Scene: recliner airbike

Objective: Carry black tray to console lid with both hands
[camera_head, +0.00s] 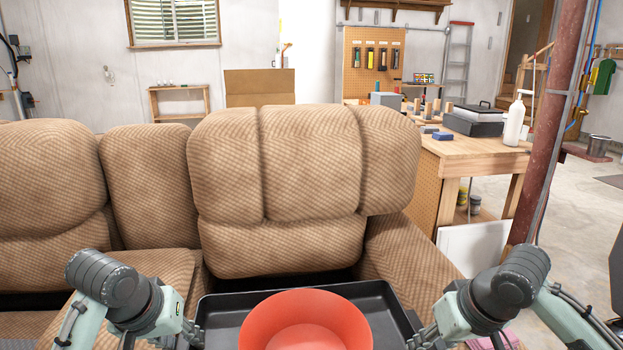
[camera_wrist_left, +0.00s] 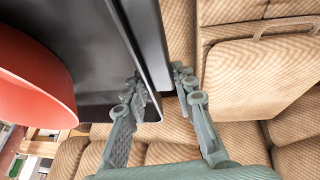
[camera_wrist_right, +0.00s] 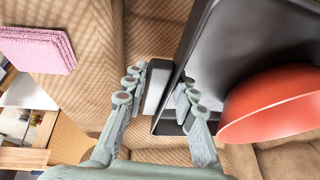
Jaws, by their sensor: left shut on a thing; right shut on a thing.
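The black tray (camera_head: 222,312) is level at the bottom of the head view, in front of the brown sofa. A red bowl (camera_head: 300,318) sits in it. My left gripper (camera_head: 194,334) is shut on the tray's left wall; in the left wrist view its fingers (camera_wrist_left: 160,84) straddle the rim. My right gripper (camera_head: 424,336) is shut on the right wall, and the right wrist view shows its fingers (camera_wrist_right: 158,86) on both sides of the rim. The tray's near edge is out of frame. I cannot make out the console lid.
The brown sofa (camera_head: 310,160) fills the middle and left, with a seat cushion (camera_head: 160,275) at the left. A workbench (camera_head: 470,150) and a red post (camera_head: 549,120) stand at the right. A folded pink cloth (camera_wrist_right: 36,48) lies on the sofa beside my right gripper.

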